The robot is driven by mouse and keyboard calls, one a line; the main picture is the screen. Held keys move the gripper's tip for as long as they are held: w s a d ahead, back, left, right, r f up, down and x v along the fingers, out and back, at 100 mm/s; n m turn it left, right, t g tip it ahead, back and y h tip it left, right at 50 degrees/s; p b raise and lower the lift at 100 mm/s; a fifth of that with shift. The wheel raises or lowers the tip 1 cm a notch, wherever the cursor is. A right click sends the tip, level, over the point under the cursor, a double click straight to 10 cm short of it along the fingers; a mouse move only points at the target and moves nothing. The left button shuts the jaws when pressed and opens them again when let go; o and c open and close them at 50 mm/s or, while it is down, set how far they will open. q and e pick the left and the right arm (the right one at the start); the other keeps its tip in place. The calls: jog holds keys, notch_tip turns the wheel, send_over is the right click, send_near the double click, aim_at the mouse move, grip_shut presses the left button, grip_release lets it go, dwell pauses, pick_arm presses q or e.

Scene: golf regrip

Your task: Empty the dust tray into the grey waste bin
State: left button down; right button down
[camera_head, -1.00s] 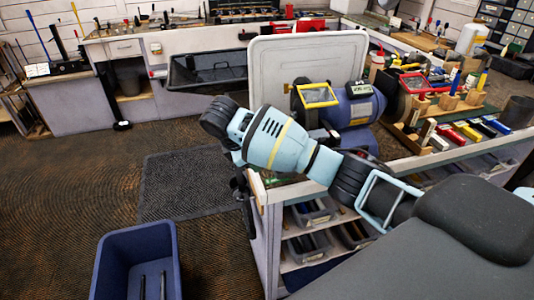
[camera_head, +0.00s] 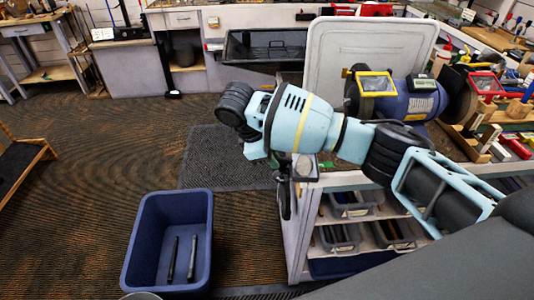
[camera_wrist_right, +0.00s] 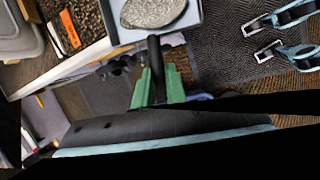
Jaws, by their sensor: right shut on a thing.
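The dust tray (camera_wrist_right: 157,18) shows at the top of the right wrist view, with a pile of grey dust (camera_wrist_right: 153,10) on it. My right gripper (camera_wrist_right: 157,88) is shut on its dark handle between green fingers. In the head view the tray (camera_head: 305,168) is small and partly hidden, beside the bench's front corner. A dark grey bin (camera_head: 184,52) stands under the far counter. A grey curved rim (camera_head: 141,296) is cut off at the bottom edge; I cannot tell what it belongs to.
A blue open tub (camera_head: 168,240) holding two dark rods stands on the floor. The bench (camera_head: 298,235) with shelves of small bins is close beside my right gripper. A blue grinder (camera_head: 405,105) stands on it. The floor left of the tub is clear.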

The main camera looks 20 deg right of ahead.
jog(key=s+d+m+g+y, duration=0.1)
jog(key=s+m+g, duration=0.1)
jog(key=s+m, duration=0.4)
jog(key=s+d+r+m+g+y, duration=0.1)
jog(key=s+d+m+g, duration=0.1)
jog(key=s+m, duration=0.5)
jog(key=shift+s+d+g+y, duration=0.2)
jog(key=shift+s+g+y, duration=0.1)
jog(key=shift+s+g, duration=0.1)
jog(key=shift+a, duration=0.1)
